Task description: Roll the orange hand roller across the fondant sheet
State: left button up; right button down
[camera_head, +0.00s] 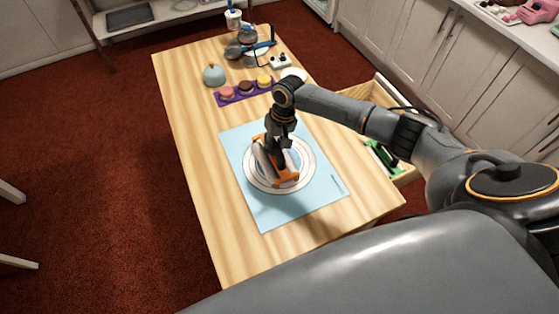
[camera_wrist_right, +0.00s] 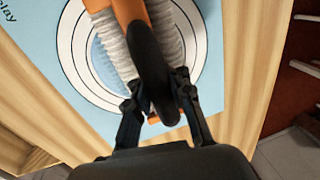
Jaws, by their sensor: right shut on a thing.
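The orange hand roller (camera_head: 286,178) is over the middle of a light blue mat in the head view. My right gripper (camera_head: 278,143) is shut on it from above. In the right wrist view, the right gripper's fingers (camera_wrist_right: 160,100) close around the roller's dark handle (camera_wrist_right: 150,60), with ribbed whitish rollers (camera_wrist_right: 117,45) on both sides. The blue mat (camera_head: 268,216) carries white rings (camera_head: 308,163) printed or lying on it. I cannot make out a separate fondant sheet; the roller and gripper hide the centre. Whether the roller touches the surface is unclear. My left gripper is not in view.
A purple tray (camera_head: 243,98) with pink, brown and yellow rounds lies beyond the mat. A pale blue domed item (camera_head: 214,75) and several tools (camera_head: 250,45) stand farther back. An open drawer (camera_head: 405,172) is at the table's right. The table's left strip (camera_head: 205,170) is clear.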

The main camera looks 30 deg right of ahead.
jog(key=shift+s+f, duration=0.2)
jog(key=shift+f, duration=0.05)
jog(key=shift+a+p, duration=0.35)
jog(key=shift+a, duration=0.9)
jog(key=shift+w+a, duration=0.1)
jog(key=shift+a, duration=0.2)
jog(key=shift+w+d+r+p, duration=0.1)
jog(key=shift+w+r+p, duration=0.05)
jog(key=shift+r+p, duration=0.35)
jog(key=shift+w+d+r+p, duration=0.1)
jog(key=shift+w+r+p, duration=0.05)
jog(key=shift+r+p, duration=0.3)
notch_tip(320, 180, up, 4)
jog(key=p, duration=0.4)
jog(key=shift+a+r, duration=0.1)
jog(key=shift+r, duration=0.05)
